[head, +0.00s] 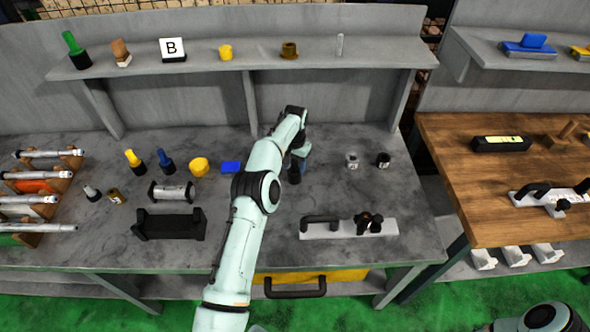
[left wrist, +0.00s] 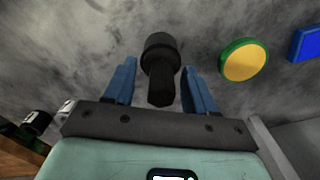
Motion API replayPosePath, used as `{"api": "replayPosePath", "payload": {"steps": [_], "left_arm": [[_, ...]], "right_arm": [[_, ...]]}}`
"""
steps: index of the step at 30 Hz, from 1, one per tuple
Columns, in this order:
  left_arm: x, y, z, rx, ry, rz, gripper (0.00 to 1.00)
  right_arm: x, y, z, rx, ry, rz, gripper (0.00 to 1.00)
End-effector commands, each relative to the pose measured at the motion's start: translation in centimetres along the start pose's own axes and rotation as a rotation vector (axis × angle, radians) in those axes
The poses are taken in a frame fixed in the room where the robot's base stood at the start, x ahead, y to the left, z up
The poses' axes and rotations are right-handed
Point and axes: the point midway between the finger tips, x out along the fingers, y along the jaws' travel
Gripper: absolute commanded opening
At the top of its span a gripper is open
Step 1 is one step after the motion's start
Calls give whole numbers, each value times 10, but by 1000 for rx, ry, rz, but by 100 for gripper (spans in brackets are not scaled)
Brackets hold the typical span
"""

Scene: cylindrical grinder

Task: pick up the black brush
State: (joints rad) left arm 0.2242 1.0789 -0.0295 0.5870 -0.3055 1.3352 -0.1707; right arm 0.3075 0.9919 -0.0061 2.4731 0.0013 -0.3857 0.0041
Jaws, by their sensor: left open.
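The black brush (left wrist: 160,62) stands between the two blue fingers of my left gripper (left wrist: 160,90) in the left wrist view. It has a wide round part and a narrower part toward the palm. The fingers are open, with a visible gap on each side of the brush. In the head view my left gripper (head: 297,166) reaches down over the grey bench, and the brush's dark body (head: 294,176) shows just below it. My arm hides part of the bench there. My right gripper is not in view.
A yellow disc with a green rim (left wrist: 245,61) and a blue block (left wrist: 306,43) lie beside the gripper. Two small jars (head: 352,161) (head: 383,160) stand to the right. A white plate with black handles (head: 348,228) lies nearer the front. A shelf (head: 200,67) runs behind.

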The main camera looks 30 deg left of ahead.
Motion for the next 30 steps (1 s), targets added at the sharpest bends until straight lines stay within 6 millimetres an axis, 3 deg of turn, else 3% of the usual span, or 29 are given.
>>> {"api": "replayPosePath", "payload": {"steps": [5, 11, 23, 30], "left_arm": [[-1, 0, -1, 0, 2, 0, 55], [-1, 0, -1, 0, 2, 0, 0], [-6, 0, 0, 0, 3, 0, 0], [-36, 2, 4, 0, 6, 0, 0]], "right_arm": [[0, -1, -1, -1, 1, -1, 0], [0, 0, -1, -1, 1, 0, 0], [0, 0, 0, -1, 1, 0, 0], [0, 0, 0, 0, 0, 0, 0]]}}
